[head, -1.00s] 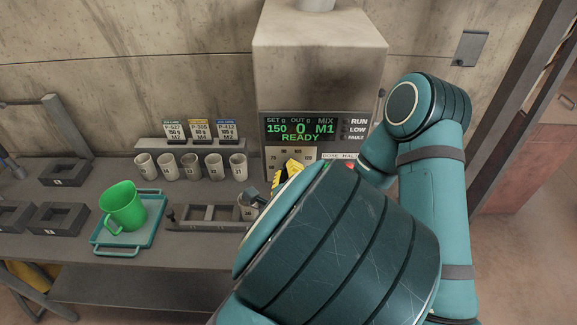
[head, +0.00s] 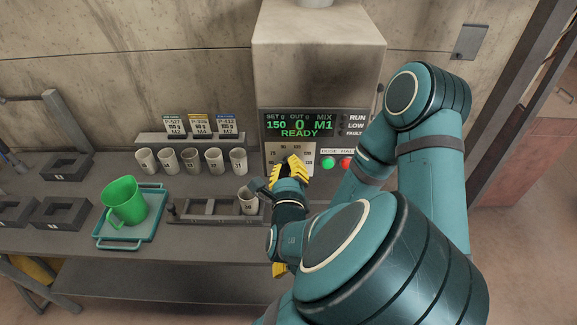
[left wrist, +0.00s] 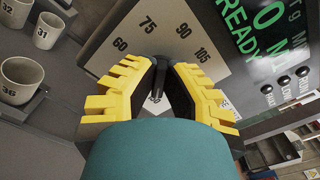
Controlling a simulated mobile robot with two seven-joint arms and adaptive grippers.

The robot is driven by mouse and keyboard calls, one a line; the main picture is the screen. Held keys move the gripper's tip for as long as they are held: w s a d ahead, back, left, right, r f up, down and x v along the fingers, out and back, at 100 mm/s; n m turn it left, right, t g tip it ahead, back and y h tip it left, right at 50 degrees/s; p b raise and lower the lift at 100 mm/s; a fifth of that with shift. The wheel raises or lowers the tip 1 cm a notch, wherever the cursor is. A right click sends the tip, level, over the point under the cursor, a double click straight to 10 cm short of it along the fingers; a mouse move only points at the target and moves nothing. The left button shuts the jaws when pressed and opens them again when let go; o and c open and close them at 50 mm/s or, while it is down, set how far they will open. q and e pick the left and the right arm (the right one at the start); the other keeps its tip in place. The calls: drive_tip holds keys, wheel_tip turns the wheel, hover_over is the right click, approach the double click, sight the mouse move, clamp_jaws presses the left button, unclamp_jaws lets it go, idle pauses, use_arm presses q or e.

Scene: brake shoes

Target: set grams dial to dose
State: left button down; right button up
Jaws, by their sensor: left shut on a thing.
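The grams dial's pale plate (head: 303,148) is on the front of the dosing machine; the left wrist view shows its plate (left wrist: 175,25) with marks 60, 75, 90 and 105. My left gripper (head: 292,168) has its yellow fingers at the dial, covering its middle. In the left wrist view my left gripper (left wrist: 157,80) is shut on the dark dial knob (left wrist: 158,78). The display (head: 299,125) reads SET 150, OUT 0, M1, READY. Another yellow piece (head: 280,269) shows low beside my arm; I cannot tell its state.
Three dose cards (head: 199,124) stand on a shelf above a row of numbered cups (head: 191,161). Another cup (head: 248,202) stands in a dark fixture (head: 208,211). A green jug (head: 124,202) sits on a teal tray (head: 153,225). Green (head: 328,163) and red (head: 346,163) buttons are right of the dial.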

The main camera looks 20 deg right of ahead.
use_arm(q)
drive_tip(key=c, duration=1)
unclamp_jaws()
